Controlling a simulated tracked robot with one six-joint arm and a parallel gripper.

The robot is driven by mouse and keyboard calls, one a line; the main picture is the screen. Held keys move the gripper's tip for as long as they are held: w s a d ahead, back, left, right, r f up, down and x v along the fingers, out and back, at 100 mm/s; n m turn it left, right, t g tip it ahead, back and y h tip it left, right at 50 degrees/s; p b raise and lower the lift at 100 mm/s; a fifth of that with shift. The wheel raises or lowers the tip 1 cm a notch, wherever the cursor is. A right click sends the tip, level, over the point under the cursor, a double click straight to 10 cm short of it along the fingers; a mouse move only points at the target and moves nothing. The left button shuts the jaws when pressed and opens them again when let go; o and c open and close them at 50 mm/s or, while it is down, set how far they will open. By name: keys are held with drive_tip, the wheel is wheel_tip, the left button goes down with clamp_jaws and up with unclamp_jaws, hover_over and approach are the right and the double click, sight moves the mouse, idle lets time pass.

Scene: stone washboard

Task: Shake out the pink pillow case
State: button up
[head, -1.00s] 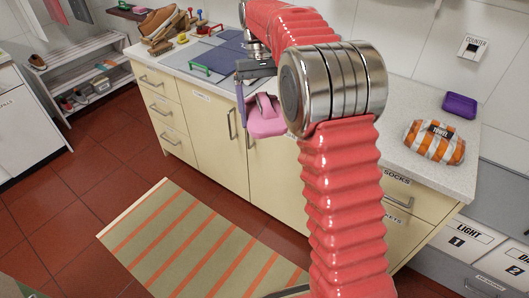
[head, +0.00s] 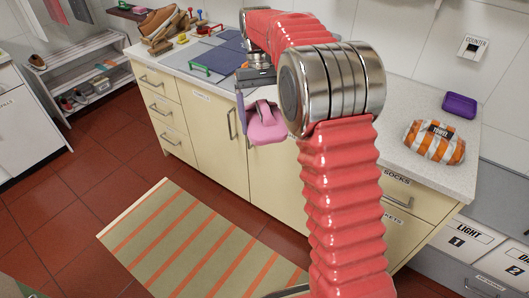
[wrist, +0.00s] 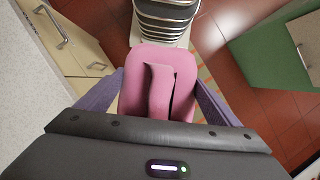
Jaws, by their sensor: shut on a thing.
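The pink pillow case (head: 268,127) hangs from my gripper (head: 256,101) in front of the counter's near edge, in the air above the floor. In the wrist view the pink pillow case (wrist: 187,62) is a folded bundle with a raised flap in its middle. The purple fingers of my gripper (wrist: 158,98) lie on both sides of it, shut on it. In the head view my own arm passes close by on the right and hides part of the counter behind.
The counter (head: 405,102) carries an orange-and-white towel bundle (head: 434,143) and a purple item (head: 459,105) on the right. Blue-grey panels (head: 203,62) lie at its left end. A striped rug (head: 193,240) covers the floor in front. A shelf rack (head: 85,75) stands far left.

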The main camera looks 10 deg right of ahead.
sight(267, 111)
wheel_tip(267, 111, up, 7)
drive_tip(key=shift+f, duration=0.1)
wheel_tip(267, 111, down, 20)
idle(0.7)
